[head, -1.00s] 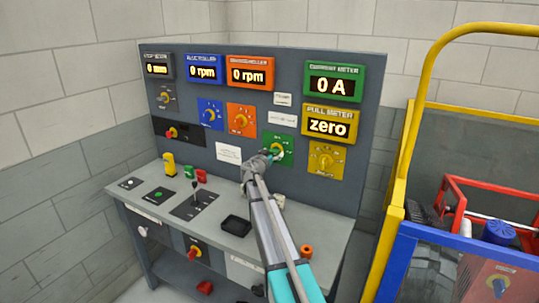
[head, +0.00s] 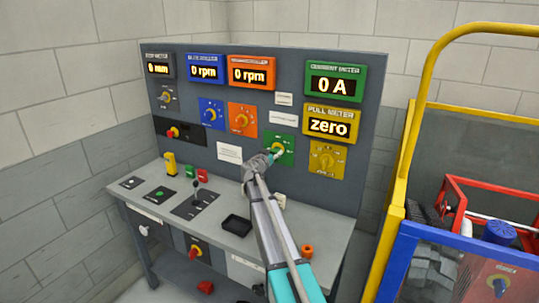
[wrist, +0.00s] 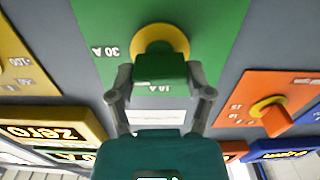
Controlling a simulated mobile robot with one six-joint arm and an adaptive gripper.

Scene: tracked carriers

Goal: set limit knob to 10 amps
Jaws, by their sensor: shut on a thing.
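The limit knob (wrist: 160,68) has a green grip on a yellow round base, on a green plate (wrist: 88,22). In the wrist view, which is upside down, its grip lies between my two fingertips and points down toward the "10 A" mark. A "30 A" mark is to its left. My gripper (wrist: 160,80) is shut on the grip. In the head view my gripper (head: 270,158) reaches up to the green plate (head: 288,158) and partly hides the knob. The green current meter (head: 333,83) reads 0 A.
An orange knob (wrist: 268,112) and a yellow panel (wrist: 22,75) flank the green plate. The desk (head: 275,240) below holds a black tray (head: 236,224) and a lever (head: 196,188). A yellow and blue frame (head: 405,160) stands at right.

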